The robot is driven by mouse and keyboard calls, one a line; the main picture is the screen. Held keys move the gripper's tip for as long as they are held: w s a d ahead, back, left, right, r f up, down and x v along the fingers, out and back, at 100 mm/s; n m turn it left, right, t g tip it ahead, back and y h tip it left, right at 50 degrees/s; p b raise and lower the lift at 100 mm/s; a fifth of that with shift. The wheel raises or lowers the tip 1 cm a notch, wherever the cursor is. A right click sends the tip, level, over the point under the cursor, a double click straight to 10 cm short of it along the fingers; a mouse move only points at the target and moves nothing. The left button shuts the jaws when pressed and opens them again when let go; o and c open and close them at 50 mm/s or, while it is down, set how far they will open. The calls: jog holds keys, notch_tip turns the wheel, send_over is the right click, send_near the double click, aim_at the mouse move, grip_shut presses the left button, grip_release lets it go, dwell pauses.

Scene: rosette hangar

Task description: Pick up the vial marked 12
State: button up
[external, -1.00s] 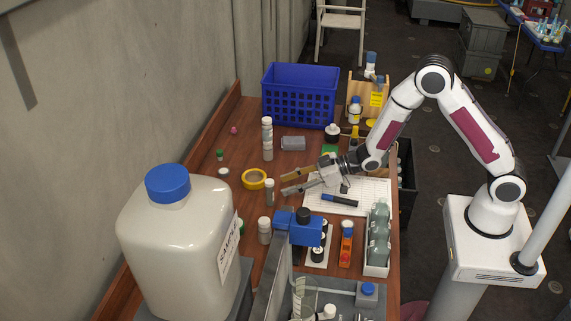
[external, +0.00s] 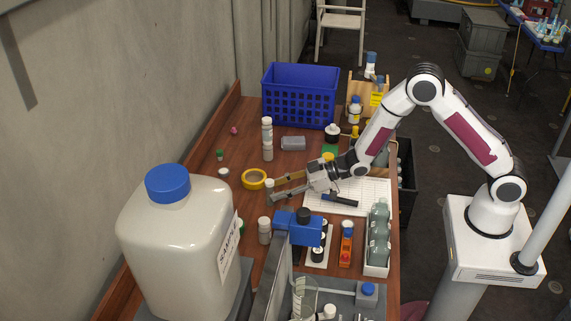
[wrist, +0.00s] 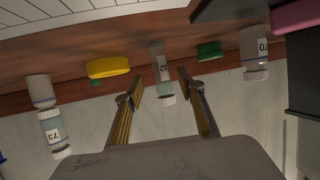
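The vial marked 12 (wrist: 161,62) stands between the two open fingers in the wrist view, its label upside down there and its white cap toward the bottom of the picture. My gripper (wrist: 154,88) is open, with a visible gap on each side of the vial.
A yellow tape roll (external: 254,179) lies just behind the vial. Stacked vials (external: 267,140) stand farther back, and another vial (external: 264,231) stands nearer the camera. A blue clamp-like block (external: 298,225) is close to the front right. A dark marker (external: 340,200) lies on white paper.

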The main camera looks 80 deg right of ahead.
aim_at(270, 193)
jog(key=shift+w+a+f, duration=0.3)
jog(key=shift+w+f, duration=0.05)
jog(key=shift+w, duration=0.1)
jog(key=shift+x, duration=1.15)
jog(key=c, duration=1.1)
